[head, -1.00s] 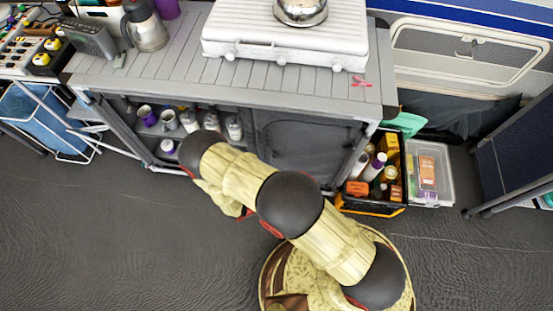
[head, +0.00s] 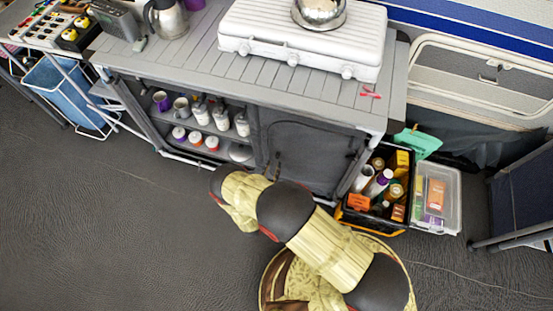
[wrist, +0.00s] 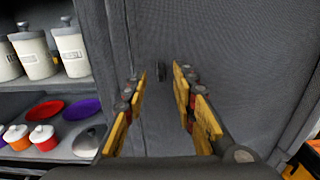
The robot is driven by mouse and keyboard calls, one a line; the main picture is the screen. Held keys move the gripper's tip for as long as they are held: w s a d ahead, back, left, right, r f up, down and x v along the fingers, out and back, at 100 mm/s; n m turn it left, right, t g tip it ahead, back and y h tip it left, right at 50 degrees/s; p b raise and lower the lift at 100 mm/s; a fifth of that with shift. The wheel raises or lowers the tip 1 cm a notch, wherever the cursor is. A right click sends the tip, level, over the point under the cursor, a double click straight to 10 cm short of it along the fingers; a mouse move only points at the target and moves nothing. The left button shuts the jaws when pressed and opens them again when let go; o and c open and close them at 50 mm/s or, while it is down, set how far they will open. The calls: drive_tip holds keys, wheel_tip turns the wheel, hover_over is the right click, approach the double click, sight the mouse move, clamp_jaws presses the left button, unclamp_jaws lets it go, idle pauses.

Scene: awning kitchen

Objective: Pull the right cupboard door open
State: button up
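The right cupboard door (head: 315,150) is a dark grey fabric panel, shut, in the front of the grey cupboard (head: 180,62). In the wrist view the door (wrist: 225,35) fills the middle and right. My gripper (wrist: 158,80) is open, with one yellow-padded finger on each side of the handle's line. The handle looks beyond the fingertips; I cannot tell how far.
Left of the door are open shelves with mugs, canisters (wrist: 70,50) and lidded pots (wrist: 43,137). A black crate of bottles (head: 372,215) and a clear box (head: 436,200) stand on the floor at the cupboard's right end. A white stove (head: 300,38) sits on top. Floor at left is clear.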

drive_tip(key=b+x, duration=0.1)
drive_tip(key=x, duration=0.4)
drive_tip(key=shift+w+d, duration=0.1)
drive_tip(key=shift+w, duration=0.1)
drive_tip(key=shift+c, duration=1.4)
drive_tip(key=c, duration=0.4)
clamp_jaws()
